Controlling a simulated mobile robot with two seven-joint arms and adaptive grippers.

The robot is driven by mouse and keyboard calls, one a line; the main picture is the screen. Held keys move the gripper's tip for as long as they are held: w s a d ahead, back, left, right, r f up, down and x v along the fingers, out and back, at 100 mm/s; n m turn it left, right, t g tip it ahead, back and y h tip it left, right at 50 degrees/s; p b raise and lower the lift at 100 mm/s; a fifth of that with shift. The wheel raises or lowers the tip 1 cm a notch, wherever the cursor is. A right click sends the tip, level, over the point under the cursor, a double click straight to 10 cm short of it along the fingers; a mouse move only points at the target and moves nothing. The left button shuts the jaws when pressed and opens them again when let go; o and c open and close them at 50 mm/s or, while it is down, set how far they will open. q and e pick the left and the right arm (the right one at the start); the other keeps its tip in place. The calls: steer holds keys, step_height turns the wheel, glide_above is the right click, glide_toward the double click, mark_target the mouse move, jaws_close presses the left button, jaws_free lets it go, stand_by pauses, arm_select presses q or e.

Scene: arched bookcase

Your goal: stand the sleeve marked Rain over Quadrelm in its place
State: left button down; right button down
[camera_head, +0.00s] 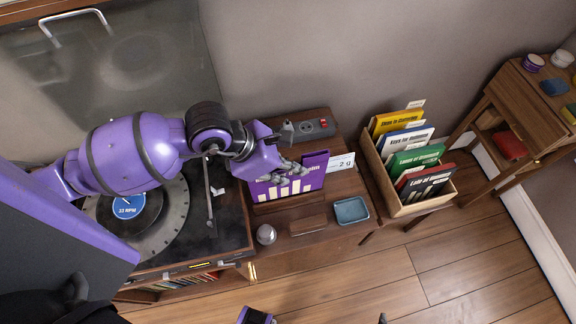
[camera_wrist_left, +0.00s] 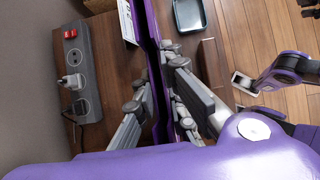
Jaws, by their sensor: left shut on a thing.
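My left gripper (camera_head: 284,166) is shut on a purple record sleeve (camera_head: 312,181) with pale upright bars on its front. Its title is hidden or too small to read. In the left wrist view the sleeve (camera_wrist_left: 149,30) shows edge-on between the fingers of my left gripper (camera_wrist_left: 160,102). The sleeve is upright over the small wooden table (camera_head: 327,224); I cannot tell whether it touches the surface. A wooden crate (camera_head: 407,209) to the right holds yellow, white, green and dark sleeves, with white tab cards between some.
A card reading "2 g" (camera_head: 341,162) stands beside the sleeve. A power strip (camera_head: 313,129), a blue tray (camera_head: 351,210), a wooden block (camera_head: 307,225) and a silver ball (camera_head: 266,234) surround it. A turntable (camera_head: 160,215) is left; a side table (camera_head: 525,95) is far right.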

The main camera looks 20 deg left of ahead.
mark_target(287, 176)
arm_select(q)
steer(key=shift+f+b, duration=0.6)
steer(key=shift+f, duration=0.4)
arm_select(e)
steer(key=shift+s+f, duration=0.35)
steer(key=shift+f, duration=0.3)
arm_select(q)
steer(key=shift+f+b, duration=0.3)
steer(key=shift+f, duration=0.2)
arm_select(e)
steer(key=shift+s+f, duration=0.25)
steer(key=shift+f, duration=0.2)
arm_select(q)
steer(key=shift+f, duration=0.2)
steer(key=c, duration=1.7)
jaws_free()
steer(key=shift+c, duration=0.2)
arm_select(e)
steer(key=shift+s+f, duration=0.15)
steer(key=shift+f, duration=0.05)
arm_select(q)
steer(key=shift+r, duration=0.1)
arm_select(e)
steer(key=shift+r, duration=0.15)
arm_select(q)
steer(key=v, duration=1.2)
